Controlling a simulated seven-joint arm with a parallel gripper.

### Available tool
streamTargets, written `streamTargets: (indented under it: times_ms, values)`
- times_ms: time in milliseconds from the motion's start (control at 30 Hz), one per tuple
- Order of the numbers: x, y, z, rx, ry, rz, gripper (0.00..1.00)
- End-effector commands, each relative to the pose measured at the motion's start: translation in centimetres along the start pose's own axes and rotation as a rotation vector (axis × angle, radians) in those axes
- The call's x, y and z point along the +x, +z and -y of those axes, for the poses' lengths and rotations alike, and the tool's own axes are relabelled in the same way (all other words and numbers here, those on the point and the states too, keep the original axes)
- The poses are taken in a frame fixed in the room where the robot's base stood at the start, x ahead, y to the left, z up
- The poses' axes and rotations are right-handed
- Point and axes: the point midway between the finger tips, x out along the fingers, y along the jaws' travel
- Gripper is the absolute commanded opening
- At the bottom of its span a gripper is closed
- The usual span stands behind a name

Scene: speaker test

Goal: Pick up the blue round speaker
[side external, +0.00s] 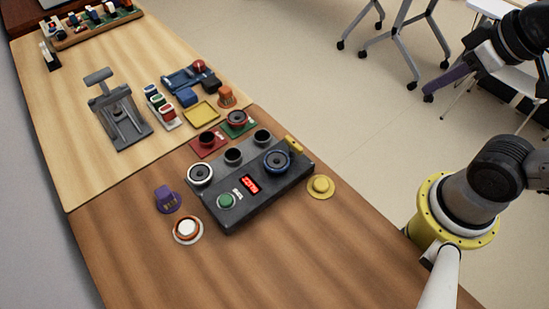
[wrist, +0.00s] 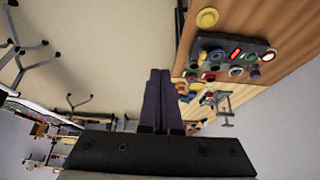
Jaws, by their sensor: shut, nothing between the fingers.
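The blue round speaker (side external: 277,161) sits on the right end of the dark grey test box (side external: 240,210) in the side view, beside a yellow handle (side external: 293,144). In the wrist view the test box (wrist: 262,47) is at upper right, small and sideways, with the blue speaker (wrist: 214,56) near its left end. My gripper (side external: 428,92) is raised at the right, over the floor and well away from the box. Its purple fingers, pressed together in the wrist view (wrist: 160,71), are shut and empty.
A grey press (side external: 120,118) stands behind. The front tabletop is clear.

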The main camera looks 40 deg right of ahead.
Motion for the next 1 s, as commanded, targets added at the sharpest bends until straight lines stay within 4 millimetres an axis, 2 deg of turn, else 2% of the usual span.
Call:
streamTargets:
  times_ms: [433,900,1000]
  values:
    - [0.00,0.00,0.00,0.000,0.000,0.000,0.00]
    - [0.00,0.00,0.00,0.000,0.000,0.000,0.85]
    - [0.00,0.00,0.00,0.000,0.000,0.000,1.00]
